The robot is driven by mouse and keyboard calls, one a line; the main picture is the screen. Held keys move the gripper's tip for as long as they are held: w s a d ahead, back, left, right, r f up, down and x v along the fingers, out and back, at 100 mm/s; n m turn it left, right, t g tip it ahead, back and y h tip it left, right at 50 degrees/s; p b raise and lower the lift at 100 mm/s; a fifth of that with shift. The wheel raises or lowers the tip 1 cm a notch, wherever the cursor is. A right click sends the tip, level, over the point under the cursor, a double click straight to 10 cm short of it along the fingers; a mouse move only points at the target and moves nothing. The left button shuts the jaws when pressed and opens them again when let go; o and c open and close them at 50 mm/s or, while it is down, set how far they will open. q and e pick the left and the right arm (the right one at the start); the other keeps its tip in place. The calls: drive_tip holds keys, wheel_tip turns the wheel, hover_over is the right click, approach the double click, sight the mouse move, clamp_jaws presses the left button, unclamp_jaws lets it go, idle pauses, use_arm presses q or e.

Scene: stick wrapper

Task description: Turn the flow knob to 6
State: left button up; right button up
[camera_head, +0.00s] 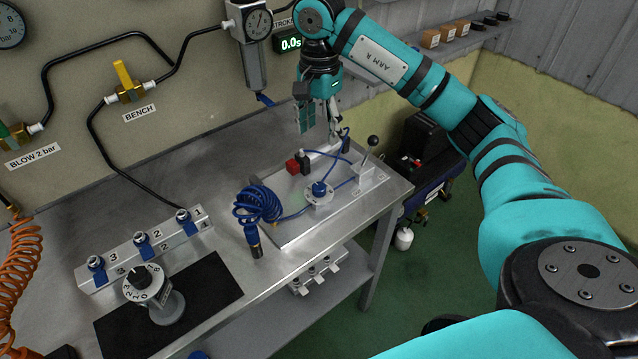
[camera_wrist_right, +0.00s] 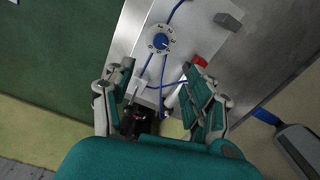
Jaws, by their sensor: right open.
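A blue knob (camera_head: 319,188) sits on a round pale dial with marks around it, on the metal plate (camera_head: 290,232) on the bench. I take it as the flow knob; it also shows in the right wrist view (camera_wrist_right: 160,41), where its setting is too small to read. My right gripper (camera_head: 320,122) is open and empty, above and behind the plate, apart from the knob. In the wrist view my open fingers (camera_wrist_right: 160,88) are spread, with the knob beyond their tips. My left gripper is not in view.
A red block (camera_head: 292,167), blue hoses and a black-balled lever (camera_head: 372,141) are near the knob. A coiled blue hose (camera_head: 258,204) lies at the plate's left. A numbered dial on a stand (camera_head: 143,284) stands on a black mat (camera_head: 215,279).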

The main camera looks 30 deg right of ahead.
sight(319, 186)
wheel_tip(319, 186, down, 17)
drive_tip(key=p, duration=0.2)
drive_tip(key=shift+a+r+p, duration=0.1)
drive_tip(key=shift+r+p, duration=0.1)
drive_tip(key=shift+p, duration=0.1)
drive_tip(key=shift+c, duration=0.2)
clamp_jaws()
